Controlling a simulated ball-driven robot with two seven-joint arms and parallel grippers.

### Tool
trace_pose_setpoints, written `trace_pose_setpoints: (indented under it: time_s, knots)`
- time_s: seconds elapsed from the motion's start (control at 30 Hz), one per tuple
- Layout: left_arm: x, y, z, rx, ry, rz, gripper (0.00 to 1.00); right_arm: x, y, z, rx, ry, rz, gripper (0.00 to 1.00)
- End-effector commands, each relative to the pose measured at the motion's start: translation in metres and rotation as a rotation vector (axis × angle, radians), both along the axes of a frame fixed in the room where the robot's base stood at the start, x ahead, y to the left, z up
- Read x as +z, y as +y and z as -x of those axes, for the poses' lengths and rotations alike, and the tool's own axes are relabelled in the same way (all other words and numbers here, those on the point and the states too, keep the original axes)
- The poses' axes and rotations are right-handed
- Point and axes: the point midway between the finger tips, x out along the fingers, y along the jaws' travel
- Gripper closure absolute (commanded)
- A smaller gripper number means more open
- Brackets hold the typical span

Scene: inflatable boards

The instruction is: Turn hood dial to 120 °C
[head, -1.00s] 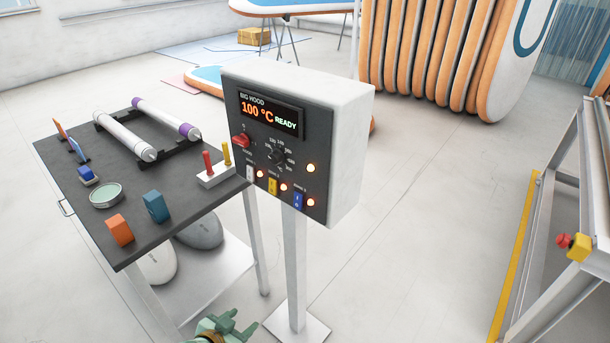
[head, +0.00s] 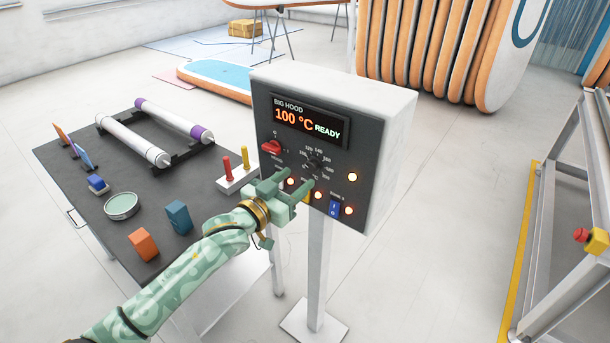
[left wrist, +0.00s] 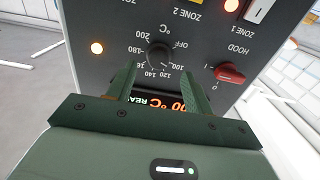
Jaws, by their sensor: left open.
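The hood dial is a small black knob (head: 314,162) on the dark front of the control box, ringed by printed temperature numbers. It also shows as a round black knob (left wrist: 159,55) in the left wrist view. The display (head: 308,122) above it reads "BIG HOOD 100 °C READY". My left gripper (head: 296,178) is open and empty in front of the panel, just below the dial in the head view. In the left wrist view its two fingers (left wrist: 160,80) point toward the dial, one to each side. I cannot tell whether they touch the panel. My right gripper is out of view.
A red hood switch (head: 272,147) sits left of the dial. A black-topped table (head: 95,200) with rollers and small blocks stands at the left.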

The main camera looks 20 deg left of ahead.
Motion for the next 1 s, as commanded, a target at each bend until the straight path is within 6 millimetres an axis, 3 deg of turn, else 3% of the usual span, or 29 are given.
trace_pose_setpoints:
  time_s: [0.1,0.23,0.6,0.77,1.0]
  knots:
    - [-0.001,-0.008,-0.021,0.000,-0.001,0.001,0.49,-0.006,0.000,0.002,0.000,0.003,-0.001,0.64]
    - [-0.001,-0.013,-0.035,0.000,0.001,0.002,0.49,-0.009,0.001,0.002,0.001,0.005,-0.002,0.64]
    - [0.000,-0.015,-0.042,0.000,0.001,0.001,0.49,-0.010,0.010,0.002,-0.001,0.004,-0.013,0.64]
    - [0.000,-0.015,-0.042,0.000,0.001,0.001,0.90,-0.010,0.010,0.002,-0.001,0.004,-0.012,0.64]
    - [0.000,-0.015,-0.041,0.000,-0.002,-0.008,0.93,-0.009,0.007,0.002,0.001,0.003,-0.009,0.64]
